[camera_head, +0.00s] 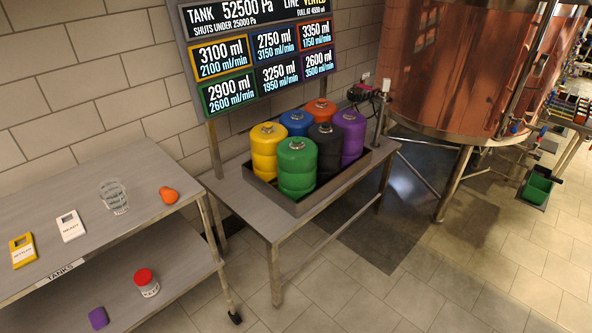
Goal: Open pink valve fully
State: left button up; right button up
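I cannot make out a pink valve. A small dark device with reddish-pink parts (361,92) stands at the back right end of the keg table, too small to identify. A large copper tank (455,65) stands at the upper right, with a small blue part (516,127) low on its right side. Small coloured parts (568,105) line a rack at the far right edge, too small to tell apart. Neither of my grippers shows.
Yellow, blue, green, black, red and purple kegs sit in a dark tray (293,206) on a grey table (232,196). A board (262,58) reads "TANK 52500 Pa", line "VENTED". A shelved cart (95,190) stands left. A green bin (538,189) is far right. Floor at lower right is clear.

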aim_at(354, 86)
jog(key=i+z, duration=0.25)
jog(key=i, duration=0.35)
jog(key=i+j+z, duration=0.25)
jog(key=i, duration=0.3)
jog(key=i+l+u, duration=0.15)
jog(key=u, duration=0.5)
